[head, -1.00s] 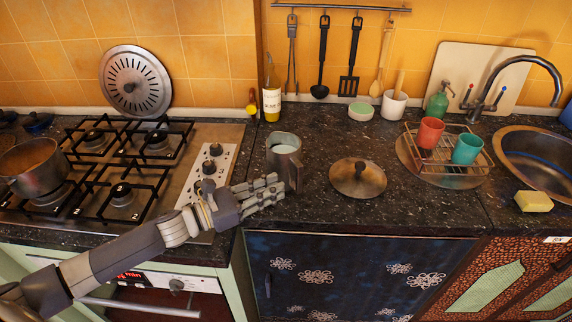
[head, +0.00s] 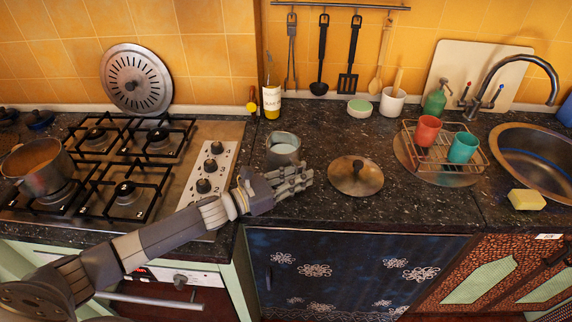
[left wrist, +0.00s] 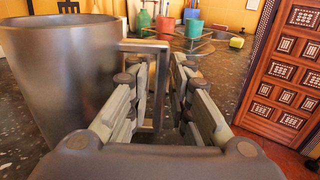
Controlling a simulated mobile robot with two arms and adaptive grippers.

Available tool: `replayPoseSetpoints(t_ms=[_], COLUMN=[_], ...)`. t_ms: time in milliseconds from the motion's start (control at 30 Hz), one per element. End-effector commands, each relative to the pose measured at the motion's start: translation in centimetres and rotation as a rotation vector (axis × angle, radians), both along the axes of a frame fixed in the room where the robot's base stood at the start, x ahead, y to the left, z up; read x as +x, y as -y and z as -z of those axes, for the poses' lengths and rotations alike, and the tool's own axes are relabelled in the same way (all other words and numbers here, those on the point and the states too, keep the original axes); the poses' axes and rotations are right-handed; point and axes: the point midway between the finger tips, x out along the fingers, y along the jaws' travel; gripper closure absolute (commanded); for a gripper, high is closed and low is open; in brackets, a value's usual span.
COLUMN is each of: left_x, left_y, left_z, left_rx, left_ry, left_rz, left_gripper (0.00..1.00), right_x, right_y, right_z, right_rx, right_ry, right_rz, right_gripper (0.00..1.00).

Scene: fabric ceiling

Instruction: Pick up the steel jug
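The steel jug (head: 283,152) stands upright on the dark countertop, right of the stove, with a pale round area visible inside its rim. In the left wrist view the jug (left wrist: 62,80) fills the left side, and its squared handle (left wrist: 160,85) reaches across toward the fingers. My left gripper (head: 300,178) is low in front of the jug, pointing right, and partly hides its base and handle. In the left wrist view my left gripper (left wrist: 164,75) is open, with the handle's outer bar showing between its fingers. Contact cannot be told. My right gripper is not in view.
A round lid (head: 356,176) lies to the right of the jug. A rack (head: 478,160) with a red cup (head: 427,130) and a teal cup (head: 463,147) stands farther right. An oil bottle (head: 271,98) is behind. The stove (head: 190,140) is at left.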

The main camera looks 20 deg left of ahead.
Motion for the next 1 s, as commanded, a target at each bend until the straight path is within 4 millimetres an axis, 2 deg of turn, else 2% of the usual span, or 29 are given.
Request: replayPoseSetpoints(t_ms=[167, 233, 267, 767, 1000], left_x=[0.0, 0.0, 0.0, 0.1, 0.1], left_y=[0.0, 0.0, 0.0, 0.0, 0.0], left_z=[0.0, 0.0, 0.0, -0.5, -2.0], left_rx=[0.000, 0.000, 0.000, -0.002, 0.001], left_ry=[0.000, 0.000, 0.000, 0.008, 0.011], left_rz=[0.000, 0.000, 0.000, 0.001, 0.002], left_gripper=[0.83, 0.99, 1.00, 1.00, 1.00], right_x=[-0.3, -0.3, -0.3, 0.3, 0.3], right_y=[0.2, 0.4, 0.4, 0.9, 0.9], right_z=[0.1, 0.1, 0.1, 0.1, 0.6], right_rx=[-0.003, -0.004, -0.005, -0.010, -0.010], right_ry=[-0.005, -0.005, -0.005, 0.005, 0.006], right_rz=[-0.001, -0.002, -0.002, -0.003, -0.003], right_gripper=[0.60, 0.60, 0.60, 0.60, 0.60])
